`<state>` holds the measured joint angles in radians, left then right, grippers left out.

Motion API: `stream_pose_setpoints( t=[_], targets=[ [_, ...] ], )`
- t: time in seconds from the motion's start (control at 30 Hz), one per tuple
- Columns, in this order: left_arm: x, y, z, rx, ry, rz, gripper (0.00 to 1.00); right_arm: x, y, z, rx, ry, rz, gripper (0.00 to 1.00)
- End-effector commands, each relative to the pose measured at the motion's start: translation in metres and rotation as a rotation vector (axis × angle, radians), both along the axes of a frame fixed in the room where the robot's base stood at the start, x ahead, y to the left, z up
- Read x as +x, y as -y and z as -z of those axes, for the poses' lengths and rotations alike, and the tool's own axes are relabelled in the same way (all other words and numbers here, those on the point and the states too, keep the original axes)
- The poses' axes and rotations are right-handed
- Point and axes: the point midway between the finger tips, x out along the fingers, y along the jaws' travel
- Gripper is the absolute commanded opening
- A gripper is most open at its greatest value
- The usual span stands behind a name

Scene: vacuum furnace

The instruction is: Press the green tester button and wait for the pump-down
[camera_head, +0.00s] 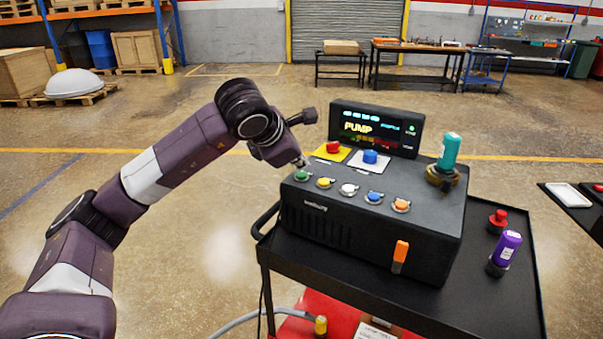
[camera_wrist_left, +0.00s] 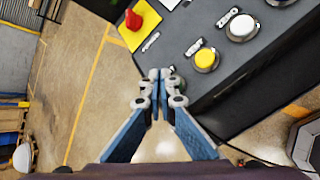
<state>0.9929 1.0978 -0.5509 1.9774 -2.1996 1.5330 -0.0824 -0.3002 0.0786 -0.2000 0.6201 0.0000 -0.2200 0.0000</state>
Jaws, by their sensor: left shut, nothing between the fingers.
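The black tester box (camera_head: 375,228) stands on a dark cart with a row of coloured buttons along its top front. The green button (camera_head: 302,176) is at the left end of the row. My left gripper (camera_head: 301,163) is shut and empty, with its fingertips right at the green button's far side; I cannot tell if they touch it. In the left wrist view the closed fingertips (camera_wrist_left: 160,75) hide the green button, and the yellow button (camera_wrist_left: 204,58) is beside them. The display (camera_head: 376,129) reads "PUMP" in yellow, with a small green light at its right. My right gripper is not in view.
A red button on a yellow plate (camera_head: 331,154) and a blue one on a white plate (camera_head: 370,163) sit behind the row. A teal-topped fitting (camera_head: 449,151) stands at the box's right. A purple item (camera_head: 506,248) and a red knob (camera_head: 498,220) are on the cart.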

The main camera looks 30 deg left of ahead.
Motion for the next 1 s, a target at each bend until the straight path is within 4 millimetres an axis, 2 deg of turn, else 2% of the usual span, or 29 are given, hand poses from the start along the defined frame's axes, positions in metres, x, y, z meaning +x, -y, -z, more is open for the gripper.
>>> stream_pose_setpoints(
  t=[0.23,0.7,1.0],
  targets=[
    [0.0,0.0,-0.007,0.0,0.001,0.0,0.0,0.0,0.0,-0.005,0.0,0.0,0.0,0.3],
    [0.0,0.0,-0.051,0.0,0.001,0.001,0.0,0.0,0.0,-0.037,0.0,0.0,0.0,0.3],
    [0.0,0.0,-0.05,0.0,0.001,0.001,0.0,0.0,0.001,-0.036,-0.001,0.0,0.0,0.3]
  ],
)
